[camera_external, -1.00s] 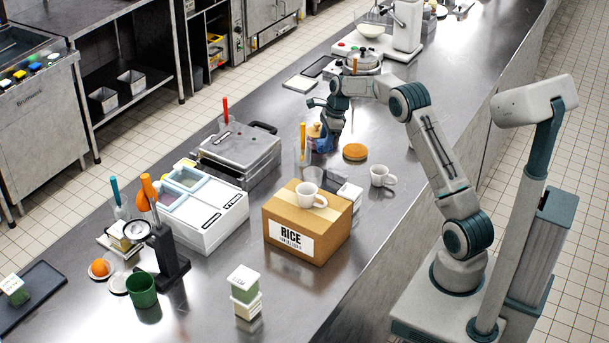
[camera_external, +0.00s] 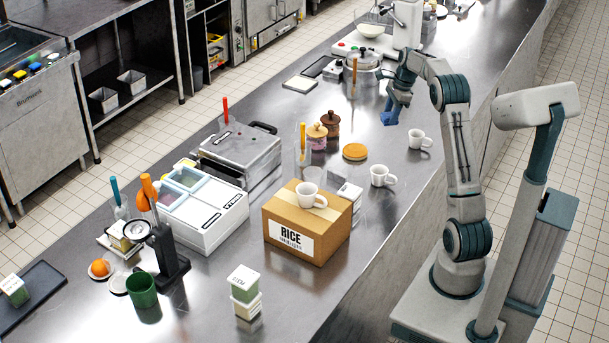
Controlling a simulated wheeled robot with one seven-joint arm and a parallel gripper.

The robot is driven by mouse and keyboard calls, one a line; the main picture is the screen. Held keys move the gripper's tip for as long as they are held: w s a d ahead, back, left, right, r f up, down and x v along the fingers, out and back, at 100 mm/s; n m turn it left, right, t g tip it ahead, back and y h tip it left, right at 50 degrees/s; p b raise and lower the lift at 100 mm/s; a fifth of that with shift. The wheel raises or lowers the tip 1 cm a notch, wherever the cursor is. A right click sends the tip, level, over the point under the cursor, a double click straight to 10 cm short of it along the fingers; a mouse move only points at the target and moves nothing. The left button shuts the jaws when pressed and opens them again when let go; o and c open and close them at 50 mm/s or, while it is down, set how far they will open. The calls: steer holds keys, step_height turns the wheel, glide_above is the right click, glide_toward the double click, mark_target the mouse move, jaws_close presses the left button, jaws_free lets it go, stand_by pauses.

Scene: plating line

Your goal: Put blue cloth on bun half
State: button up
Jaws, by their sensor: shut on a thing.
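My gripper (camera_external: 394,104) is shut on the blue cloth (camera_external: 389,118). The cloth hangs bunched below the fingers, raised above the steel counter. A round orange-brown disc, which looks like the bun half (camera_external: 355,152), lies flat on the counter. It is below and to the left of my gripper in the picture, apart from the cloth. Its top is bare.
Two white mugs (camera_external: 382,175) (camera_external: 418,139) stand to the right of the disc. Two lidded jars (camera_external: 317,138) (camera_external: 331,123) stand to its left. A rice box (camera_external: 306,232) with a mug on top is nearer the camera. The counter (camera_external: 361,123) under my gripper is clear.

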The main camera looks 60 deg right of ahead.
steer(key=p, duration=0.3)
glide_above(354, 147)
steer(key=s, duration=0.1)
steer(key=f, duration=0.6)
steer(key=shift+d+f, duration=0.25)
steer(key=shift+d, duration=0.05)
steer(key=shift+w+a+f, duration=0.1)
steer(key=shift+f, duration=0.1)
steer(key=shift+f+p, duration=0.5)
steer(key=shift+f, duration=1.45)
steer(key=shift+f, duration=0.15)
steer(key=o, duration=1.1)
steer(key=shift+c, duration=0.2)
